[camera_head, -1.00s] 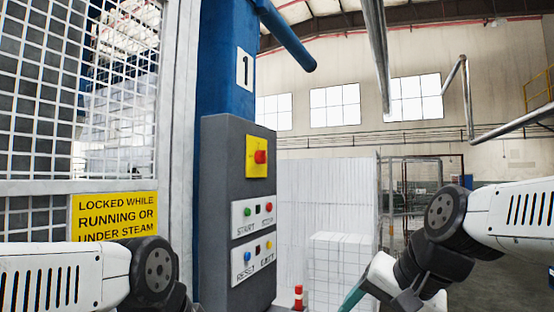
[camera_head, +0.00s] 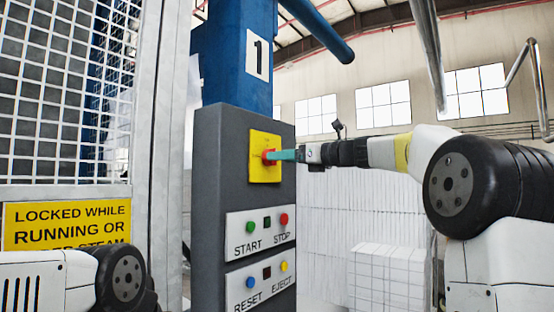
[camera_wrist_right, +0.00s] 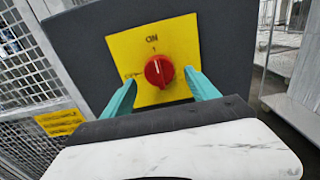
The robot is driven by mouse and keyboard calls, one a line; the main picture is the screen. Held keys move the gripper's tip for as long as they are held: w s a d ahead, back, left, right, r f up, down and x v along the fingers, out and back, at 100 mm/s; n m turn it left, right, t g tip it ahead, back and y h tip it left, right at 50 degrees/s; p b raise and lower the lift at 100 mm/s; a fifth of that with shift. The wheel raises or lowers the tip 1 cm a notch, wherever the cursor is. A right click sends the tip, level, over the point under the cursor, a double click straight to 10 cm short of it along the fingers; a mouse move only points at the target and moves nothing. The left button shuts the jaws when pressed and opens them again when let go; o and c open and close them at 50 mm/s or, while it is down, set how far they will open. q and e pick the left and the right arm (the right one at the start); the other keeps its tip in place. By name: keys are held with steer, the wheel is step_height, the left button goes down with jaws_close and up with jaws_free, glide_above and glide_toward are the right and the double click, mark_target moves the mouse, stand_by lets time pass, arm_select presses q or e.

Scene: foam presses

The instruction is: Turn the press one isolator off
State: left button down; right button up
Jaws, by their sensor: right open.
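The press one isolator is a red rotary knob (camera_head: 268,157) on a yellow plate (camera_head: 258,173), high on the grey control box. In the right wrist view the knob (camera_wrist_right: 159,71) has a white line pointing roughly up towards the ON mark on the yellow plate (camera_wrist_right: 148,30); a smaller mark at the plate's left is hard to read. My right gripper (camera_head: 276,156) reaches in from the right. In the right wrist view its teal fingers (camera_wrist_right: 161,82) are open, one on either side of the knob; I cannot tell whether they touch it. My left gripper is out of view.
Below the isolator are START and STOP buttons (camera_head: 262,228) and RESET and EJECT buttons (camera_head: 262,283). A blue column (camera_head: 238,60) marked 1 rises behind. A mesh guard (camera_head: 60,100) with a yellow sign (camera_head: 70,225) stands left. White foam blocks (camera_head: 390,278) stand at right.

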steer(key=x, duration=0.3)
steer(key=shift+s, duration=0.1)
steer(key=c, duration=1.4)
steer(key=shift+o, duration=0.2)
